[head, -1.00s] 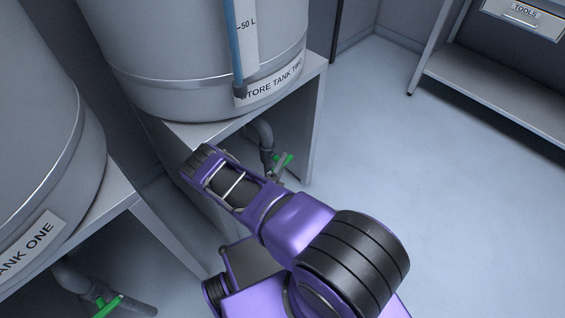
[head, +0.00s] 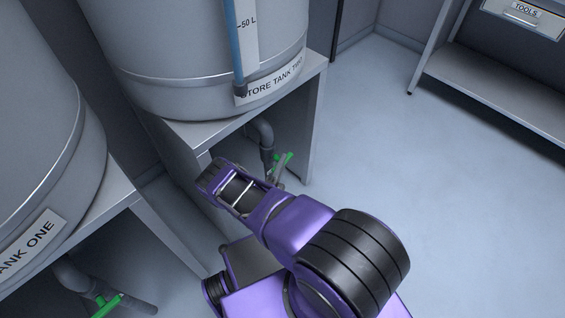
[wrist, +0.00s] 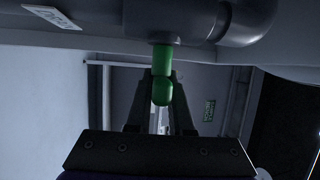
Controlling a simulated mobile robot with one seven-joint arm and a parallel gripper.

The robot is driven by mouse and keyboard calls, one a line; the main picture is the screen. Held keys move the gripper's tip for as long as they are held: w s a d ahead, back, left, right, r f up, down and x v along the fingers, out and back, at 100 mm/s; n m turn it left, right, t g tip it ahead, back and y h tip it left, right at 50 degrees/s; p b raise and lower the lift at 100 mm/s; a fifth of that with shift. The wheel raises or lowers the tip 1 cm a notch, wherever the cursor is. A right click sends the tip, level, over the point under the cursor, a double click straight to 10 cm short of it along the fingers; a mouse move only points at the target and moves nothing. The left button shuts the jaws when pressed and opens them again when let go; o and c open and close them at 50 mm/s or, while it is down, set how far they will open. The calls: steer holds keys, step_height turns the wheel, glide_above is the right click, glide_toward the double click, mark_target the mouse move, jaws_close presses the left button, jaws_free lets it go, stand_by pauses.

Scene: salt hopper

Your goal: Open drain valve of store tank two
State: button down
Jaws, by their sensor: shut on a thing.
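Store tank two (head: 190,60) is a grey cylinder on a stand, with a label on its lower rim. A grey drain pipe (head: 264,135) bends down beneath it to a valve with a green handle (head: 284,158). In the wrist view the green handle (wrist: 162,62) hangs from the dark valve body (wrist: 172,18) and lies between the two dark fingers of my gripper (wrist: 161,88). My gripper is shut on the handle. In the head view my purple arm hides the gripper and part of the valve. I cannot tell the handle's exact angle.
Store tank one (head: 50,150) stands at the left, with its own green valve handle (head: 108,305) below. The stand of tank two (head: 312,125) has a leg close to the valve. A shelf (head: 500,95) with a tools drawer is at the upper right. The floor between is clear.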

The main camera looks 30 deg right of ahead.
steer(key=shift+w, duration=0.1)
stand_by(0.3)
steer(key=c, duration=0.8)
jaws_free()
